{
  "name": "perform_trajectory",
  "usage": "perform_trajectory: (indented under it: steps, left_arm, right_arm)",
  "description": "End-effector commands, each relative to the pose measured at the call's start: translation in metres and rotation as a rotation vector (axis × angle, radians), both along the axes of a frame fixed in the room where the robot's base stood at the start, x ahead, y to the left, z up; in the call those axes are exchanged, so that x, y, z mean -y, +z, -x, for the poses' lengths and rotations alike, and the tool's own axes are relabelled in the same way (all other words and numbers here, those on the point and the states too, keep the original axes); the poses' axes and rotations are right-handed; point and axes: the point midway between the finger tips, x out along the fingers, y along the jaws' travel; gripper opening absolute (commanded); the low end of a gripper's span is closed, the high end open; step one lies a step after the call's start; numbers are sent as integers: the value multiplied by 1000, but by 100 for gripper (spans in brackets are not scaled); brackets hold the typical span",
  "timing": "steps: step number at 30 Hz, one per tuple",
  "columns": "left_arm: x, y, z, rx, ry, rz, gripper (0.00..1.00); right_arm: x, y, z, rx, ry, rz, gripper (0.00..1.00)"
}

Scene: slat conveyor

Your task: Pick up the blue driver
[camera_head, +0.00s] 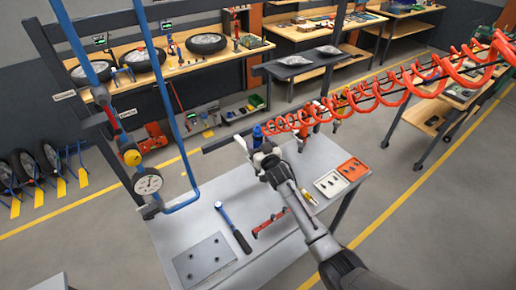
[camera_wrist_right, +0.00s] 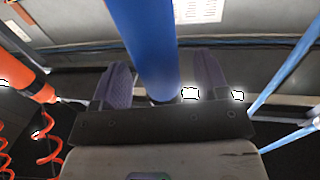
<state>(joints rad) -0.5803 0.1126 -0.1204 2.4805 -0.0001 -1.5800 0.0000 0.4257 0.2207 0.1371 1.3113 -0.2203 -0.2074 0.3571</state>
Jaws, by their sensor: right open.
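The blue driver (camera_head: 257,135) hangs upright from the overhead rail, above the back edge of the grey workbench. My right gripper (camera_head: 262,151) is right at it, and partly covers its lower part in the head view. In the right wrist view the blue driver (camera_wrist_right: 147,40) is a thick blue cylinder between the two dark fingers of my right gripper (camera_wrist_right: 160,82). The fingers are open, with a visible gap on the right side of the driver. Its lower end is hidden behind the gripper body. My left gripper is not in view.
An orange driver (camera_wrist_right: 28,78) hangs left of the gripper in the wrist view, with red coiled hoses (camera_head: 400,92).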

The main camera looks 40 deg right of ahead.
Motion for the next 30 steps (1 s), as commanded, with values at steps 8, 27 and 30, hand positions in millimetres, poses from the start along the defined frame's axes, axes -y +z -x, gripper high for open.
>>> perform_trajectory:
  steps: [8, 27, 30]
  left_arm:
    - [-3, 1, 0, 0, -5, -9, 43]
    - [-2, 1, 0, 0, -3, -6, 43]
    - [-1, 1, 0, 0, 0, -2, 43]
  right_arm:
    - [2, 0, -9, -1, 0, 0, 68]
    - [2, 0, -8, -1, 0, 0, 23]
    - [2, 0, -8, -1, 0, 0, 14]
